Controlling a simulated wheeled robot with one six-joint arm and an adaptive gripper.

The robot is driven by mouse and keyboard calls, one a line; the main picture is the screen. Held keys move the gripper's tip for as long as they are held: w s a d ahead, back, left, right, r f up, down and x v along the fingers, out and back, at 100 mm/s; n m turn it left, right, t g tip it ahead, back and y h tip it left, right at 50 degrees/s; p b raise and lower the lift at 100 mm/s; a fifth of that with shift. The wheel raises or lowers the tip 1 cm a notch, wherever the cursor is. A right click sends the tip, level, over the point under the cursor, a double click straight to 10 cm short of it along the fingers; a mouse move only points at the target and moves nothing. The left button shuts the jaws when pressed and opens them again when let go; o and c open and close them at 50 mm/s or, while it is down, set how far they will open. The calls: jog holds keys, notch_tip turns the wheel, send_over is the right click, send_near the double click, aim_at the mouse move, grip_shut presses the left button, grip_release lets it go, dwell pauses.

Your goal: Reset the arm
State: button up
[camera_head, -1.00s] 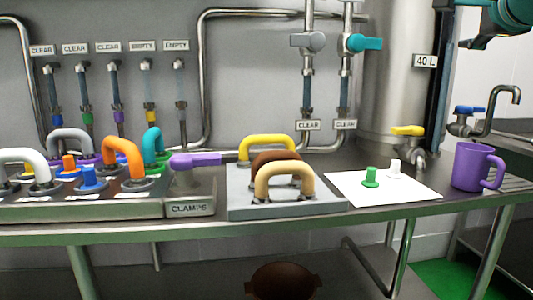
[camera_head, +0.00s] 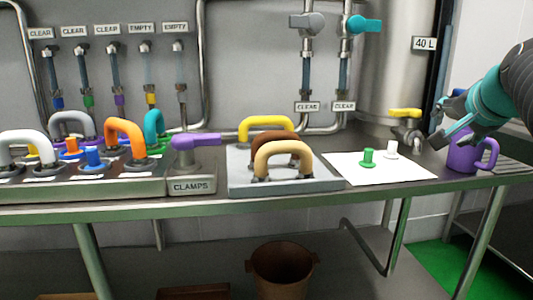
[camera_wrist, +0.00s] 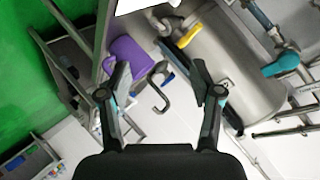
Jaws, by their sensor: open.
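My gripper (camera_head: 445,120) is at the right of the head view, in front of the tank and by the purple mug. Its teal and black fingers are apart and I see nothing held. In the wrist view my gripper (camera_wrist: 160,90) shows two spread fingers with empty space between them. The purple mug (camera_head: 462,158) stands upright at the right end of the counter, its upper part partly hidden by my gripper. The mug also shows in the wrist view (camera_wrist: 122,56), beyond the left finger. I cannot tell whether gripper and mug touch.
A tank (camera_head: 390,60) rises behind. A brown bin (camera_head: 282,272) is below.

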jog(key=s+a+f+n+g+y, duration=0.1)
jog(key=s+a+f+n, duration=0.3)
jog(key=f, duration=0.6)
jog(key=s+a+f+n+g+y, duration=0.1)
jog(key=s+a+f+n+g, duration=0.2)
jog(key=s+a+f, duration=0.6)
jog(key=s+a+f+n+g+y, duration=0.1)
jog(key=s+a+f+n, duration=0.4)
jog(key=f, duration=0.7)
jog(key=shift+s+a+g, duration=0.6)
jog(key=shift+s+a, duration=0.05)
jog(key=shift+a, duration=0.2)
